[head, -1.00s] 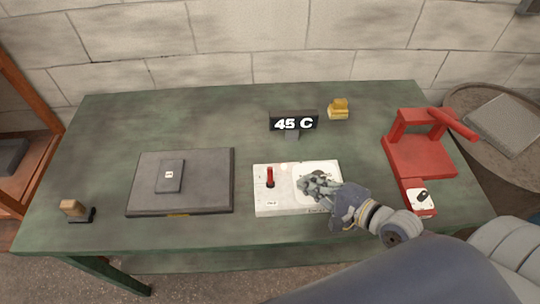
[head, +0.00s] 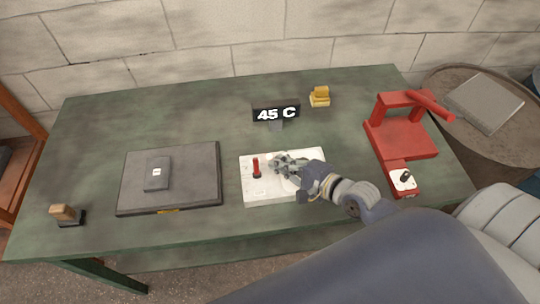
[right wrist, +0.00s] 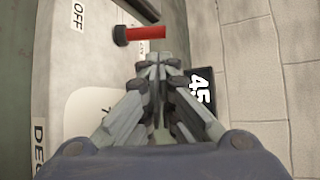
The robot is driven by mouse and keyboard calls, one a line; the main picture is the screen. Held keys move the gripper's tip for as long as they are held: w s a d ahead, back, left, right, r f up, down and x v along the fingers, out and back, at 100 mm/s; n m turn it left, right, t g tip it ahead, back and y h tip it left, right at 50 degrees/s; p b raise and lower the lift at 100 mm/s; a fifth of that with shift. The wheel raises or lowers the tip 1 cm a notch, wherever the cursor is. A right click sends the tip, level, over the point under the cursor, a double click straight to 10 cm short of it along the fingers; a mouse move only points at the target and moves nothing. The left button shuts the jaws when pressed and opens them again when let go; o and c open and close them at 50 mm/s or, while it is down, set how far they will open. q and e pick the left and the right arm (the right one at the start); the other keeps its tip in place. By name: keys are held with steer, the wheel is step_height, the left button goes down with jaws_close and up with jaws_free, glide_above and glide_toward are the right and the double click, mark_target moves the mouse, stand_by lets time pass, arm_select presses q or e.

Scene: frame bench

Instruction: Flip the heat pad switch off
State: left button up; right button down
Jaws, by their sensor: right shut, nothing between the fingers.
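The heat pad switch is a red lever (head: 256,167) on a black base, on the left part of a white control panel (head: 250,194). It also shows in the right wrist view as a red lever (right wrist: 147,33), with an "OFF" label (right wrist: 77,16) on the panel beside it. My right gripper (head: 277,162) is shut and empty over the panel, just right of the lever. In the right wrist view its fingertips (right wrist: 158,62) are close to the lever; I cannot tell whether they touch it. My left gripper is not in view.
A dark pad (head: 200,190) with a small block (head: 157,173) lies left of the panel. A "45 C" display (head: 276,113) stands behind it. A red stand (head: 405,138) is at right, a yellow object (head: 320,96) at the back, a wooden-handled item (head: 64,213) front left.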

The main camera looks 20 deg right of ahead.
mark_target(256, 166)
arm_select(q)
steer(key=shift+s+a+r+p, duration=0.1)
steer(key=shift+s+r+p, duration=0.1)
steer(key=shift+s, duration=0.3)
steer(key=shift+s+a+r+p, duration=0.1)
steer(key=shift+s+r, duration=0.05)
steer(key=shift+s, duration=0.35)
arm_select(e)
steer(key=shift+x, duration=2.1)
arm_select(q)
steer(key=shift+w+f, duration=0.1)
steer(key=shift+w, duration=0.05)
arm_select(e)
steer(key=shift+s+t+b, duration=0.15)
steer(key=shift+t+b, duration=0.15)
steer(key=shift+b, duration=0.15)
arm_select(q)
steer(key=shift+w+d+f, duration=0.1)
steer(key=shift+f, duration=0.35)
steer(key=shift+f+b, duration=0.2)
steer(key=shift+b, duration=0.1)
